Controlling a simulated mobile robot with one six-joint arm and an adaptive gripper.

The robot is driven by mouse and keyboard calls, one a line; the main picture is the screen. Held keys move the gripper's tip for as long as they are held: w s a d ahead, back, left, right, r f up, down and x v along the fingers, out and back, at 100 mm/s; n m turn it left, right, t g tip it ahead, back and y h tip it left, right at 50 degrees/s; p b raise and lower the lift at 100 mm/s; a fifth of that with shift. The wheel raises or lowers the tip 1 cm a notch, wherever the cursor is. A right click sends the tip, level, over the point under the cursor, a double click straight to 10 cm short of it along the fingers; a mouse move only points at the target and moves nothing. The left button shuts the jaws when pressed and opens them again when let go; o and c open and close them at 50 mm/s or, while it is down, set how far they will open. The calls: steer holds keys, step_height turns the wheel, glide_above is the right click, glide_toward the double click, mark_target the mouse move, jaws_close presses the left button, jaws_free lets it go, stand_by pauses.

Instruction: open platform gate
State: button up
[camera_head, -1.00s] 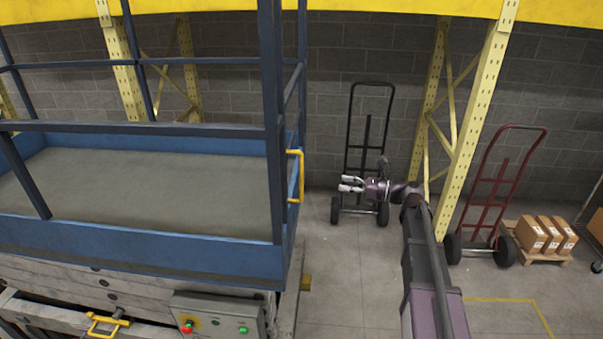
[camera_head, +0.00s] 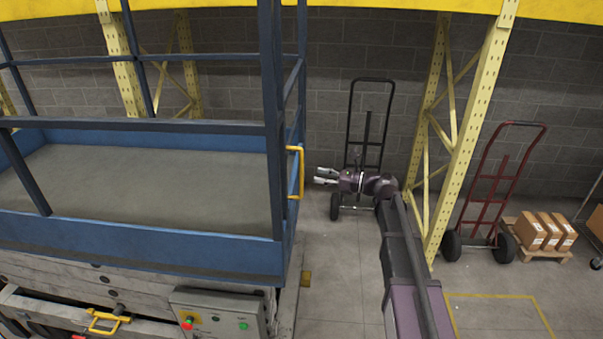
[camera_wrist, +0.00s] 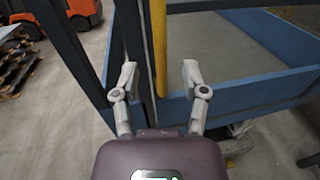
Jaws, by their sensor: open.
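The blue lift platform (camera_head: 130,252) fills the left of the head view, with blue rails around a grey deck. A yellow gate handle (camera_head: 299,172) stands upright on its right end. My gripper (camera_head: 316,175) is open and empty, a short way right of the handle and pointing left at it. In the wrist view the yellow handle (camera_wrist: 158,45) runs down between the two fingertips of my gripper (camera_wrist: 160,76), ahead of them. Whether the fingers touch it cannot be told. The gate appears shut.
A control box (camera_head: 218,314) with red and green buttons is on the platform's lower side. A black hand truck (camera_head: 368,130) stands behind my arm. A yellow rack post (camera_head: 468,140), a red hand truck (camera_head: 495,190) and boxes (camera_head: 545,230) are to the right.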

glide_above(301, 194)
steer(key=shift+w, duration=0.35)
jaws_close()
